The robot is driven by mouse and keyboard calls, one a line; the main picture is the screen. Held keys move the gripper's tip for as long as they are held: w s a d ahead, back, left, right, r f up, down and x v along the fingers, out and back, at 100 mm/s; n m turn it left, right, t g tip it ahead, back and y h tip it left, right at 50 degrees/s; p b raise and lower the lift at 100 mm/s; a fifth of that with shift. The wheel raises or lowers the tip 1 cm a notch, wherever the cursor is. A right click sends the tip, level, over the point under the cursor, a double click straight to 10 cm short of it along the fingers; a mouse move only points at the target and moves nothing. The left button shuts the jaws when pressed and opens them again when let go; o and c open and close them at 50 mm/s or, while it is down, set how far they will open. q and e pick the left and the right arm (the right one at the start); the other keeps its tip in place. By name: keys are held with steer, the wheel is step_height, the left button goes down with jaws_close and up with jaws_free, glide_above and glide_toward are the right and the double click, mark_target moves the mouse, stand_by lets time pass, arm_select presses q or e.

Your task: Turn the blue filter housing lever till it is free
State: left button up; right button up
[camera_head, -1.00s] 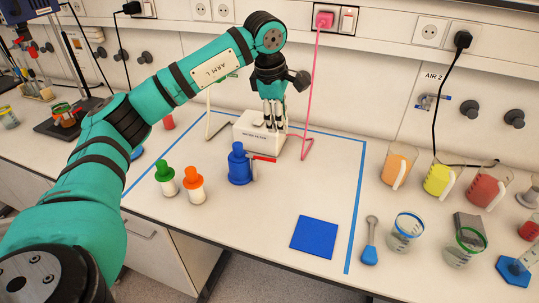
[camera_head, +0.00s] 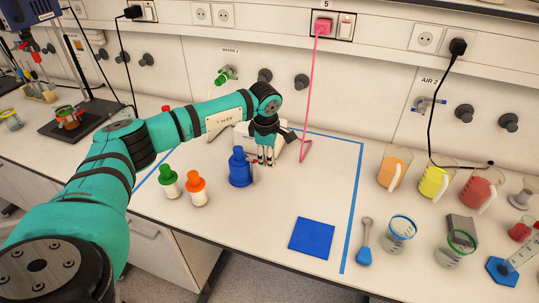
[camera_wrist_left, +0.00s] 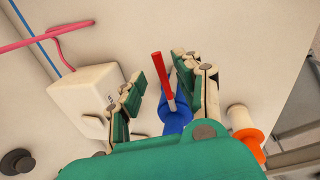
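The blue filter housing (camera_head: 240,167) stands upright on the bench inside the blue tape outline. Its red lever (camera_wrist_left: 163,75) shows clearly in the left wrist view, sticking out from the blue housing (camera_wrist_left: 176,118). In the head view the lever is mostly hidden by my gripper. My left gripper (camera_head: 266,161) points down just right of the housing, close to the bench. In the left wrist view its two fingers (camera_wrist_left: 158,78) are apart, with the lever appearing between them. I cannot tell whether either finger touches it. My right gripper is not in view.
A white box (camera_wrist_left: 85,92) stands close behind my gripper, with a pink cord (camera_head: 313,85) nearby. A green-capped bottle (camera_head: 170,185) and an orange-capped bottle (camera_head: 198,192) stand left of the housing. A blue square (camera_head: 312,237) lies front right; bench around it is clear.

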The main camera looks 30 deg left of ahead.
arm_select(q)
steer(key=shift+w+f, duration=0.15)
steer(key=shift+f, duration=0.9)
jaws_close()
